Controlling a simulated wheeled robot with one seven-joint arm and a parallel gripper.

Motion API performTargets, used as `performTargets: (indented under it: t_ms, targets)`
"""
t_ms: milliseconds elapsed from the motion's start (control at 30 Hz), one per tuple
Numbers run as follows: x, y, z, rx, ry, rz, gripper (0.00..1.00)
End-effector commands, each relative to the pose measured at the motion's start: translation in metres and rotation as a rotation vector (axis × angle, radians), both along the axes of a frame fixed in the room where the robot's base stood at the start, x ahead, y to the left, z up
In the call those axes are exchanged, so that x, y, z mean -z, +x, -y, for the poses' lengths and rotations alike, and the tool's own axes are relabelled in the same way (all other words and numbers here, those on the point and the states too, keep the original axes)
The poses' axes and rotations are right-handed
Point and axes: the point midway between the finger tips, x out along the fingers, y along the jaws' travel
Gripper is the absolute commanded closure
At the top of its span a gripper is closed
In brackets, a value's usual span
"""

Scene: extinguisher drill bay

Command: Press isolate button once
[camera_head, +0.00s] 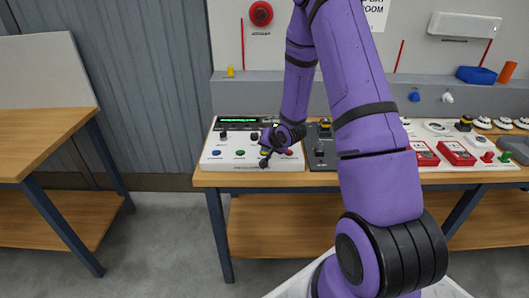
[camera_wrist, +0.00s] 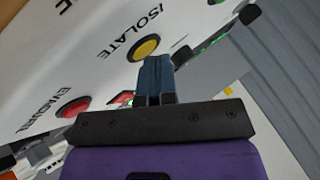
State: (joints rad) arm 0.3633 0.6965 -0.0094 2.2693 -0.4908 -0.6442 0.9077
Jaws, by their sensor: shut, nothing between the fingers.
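The isolate button (camera_wrist: 145,47) is a yellow round button in a dark ring, with the word ISOLATE printed beside it, in the wrist view. It sits on a white control panel (camera_head: 222,164), which stands at the left end of the bench in the head view. My gripper (camera_wrist: 157,66) is shut and empty, its fingertips just beside the button's edge in the wrist view. I cannot tell whether they touch it. In the head view my gripper (camera_head: 265,160) is over the panel's front and largely hides the button.
A red evacuate button (camera_wrist: 73,107) is close by on the panel. Blue (camera_head: 216,152) and green (camera_head: 240,153) buttons are to the left. A dark box (camera_head: 320,152) stands right of the panel. Red cases (camera_head: 456,153) lie further right.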

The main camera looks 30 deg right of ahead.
Motion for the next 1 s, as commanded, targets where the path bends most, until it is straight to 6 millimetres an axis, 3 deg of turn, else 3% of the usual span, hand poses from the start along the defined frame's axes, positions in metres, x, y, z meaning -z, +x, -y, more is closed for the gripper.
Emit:
performTargets:
  t_ms: [1000]
  targets:
    - [-0.024,0.0,0.0,0.0,0.0,0.001,1.0]
